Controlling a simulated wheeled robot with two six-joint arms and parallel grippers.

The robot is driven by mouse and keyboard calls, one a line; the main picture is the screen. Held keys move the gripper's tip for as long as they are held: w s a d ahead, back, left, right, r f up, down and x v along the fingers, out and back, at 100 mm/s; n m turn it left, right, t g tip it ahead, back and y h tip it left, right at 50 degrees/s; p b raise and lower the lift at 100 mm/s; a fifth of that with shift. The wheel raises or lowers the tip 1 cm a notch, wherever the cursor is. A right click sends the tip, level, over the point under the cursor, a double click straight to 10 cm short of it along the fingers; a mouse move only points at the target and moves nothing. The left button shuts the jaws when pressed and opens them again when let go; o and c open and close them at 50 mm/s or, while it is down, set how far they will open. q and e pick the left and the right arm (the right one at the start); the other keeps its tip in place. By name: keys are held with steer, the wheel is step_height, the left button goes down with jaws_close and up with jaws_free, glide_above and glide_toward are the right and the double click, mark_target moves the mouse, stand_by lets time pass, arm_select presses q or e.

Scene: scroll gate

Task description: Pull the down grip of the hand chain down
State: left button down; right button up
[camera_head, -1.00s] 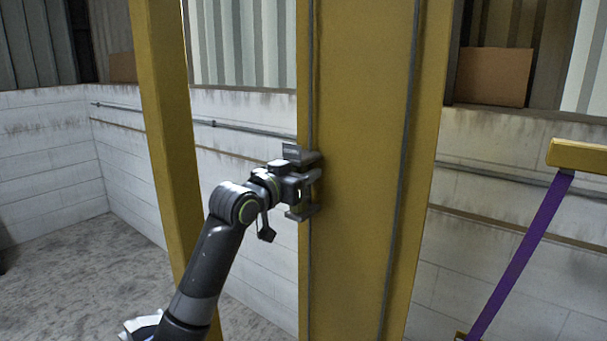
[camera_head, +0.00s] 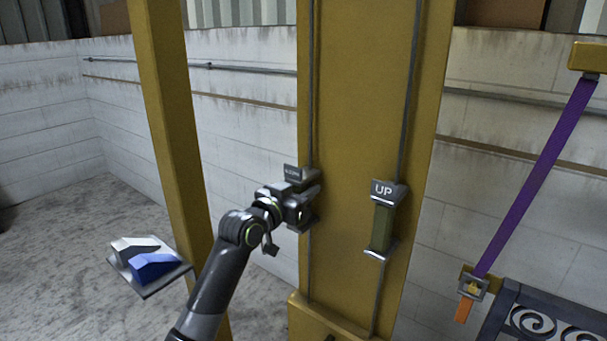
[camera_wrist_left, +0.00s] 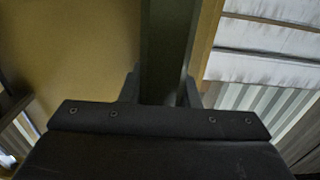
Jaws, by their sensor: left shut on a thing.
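The down grip of the hand chain hangs on the left chain of a yellow column; its label plate (camera_head: 293,173) shows just above my left gripper (camera_head: 308,204). The gripper is shut on the grip and hides most of its middle. In the left wrist view, the dark green grip (camera_wrist_left: 165,50) stands between the fingers. The up grip (camera_head: 382,228), olive with a grey "UP" plate, hangs on the right chain, untouched. My right gripper is out of view.
The yellow column (camera_head: 355,130) stands behind the chains; a slimmer yellow post (camera_head: 172,120) is left of it. A purple strap (camera_head: 535,180) slants at right above a dark scrollwork gate (camera_head: 550,325). A plate with white and blue shapes (camera_head: 150,265) shows at lower left.

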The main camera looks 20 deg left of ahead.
arm_select(q)
steer(key=b, duration=1.1)
glide_above(312, 265)
steer(key=v, duration=0.4)
step_height(312, 265, down, 19)
steer(key=shift+r, duration=0.15)
step_height(312, 265, down, 5)
steer(key=b, duration=0.4)
steer(key=shift+f+b, duration=0.65)
steer(key=shift+f, duration=0.4)
steer(key=c, duration=1.1)
jaws_free()
steer(key=shift+d+r, duration=0.1)
steer(key=shift+r, duration=0.1)
steer(key=v, duration=1.7)
steer(key=shift+s+r+p, duration=0.15)
steer(key=shift+s+p, duration=0.1)
steer(key=shift+p, duration=0.15)
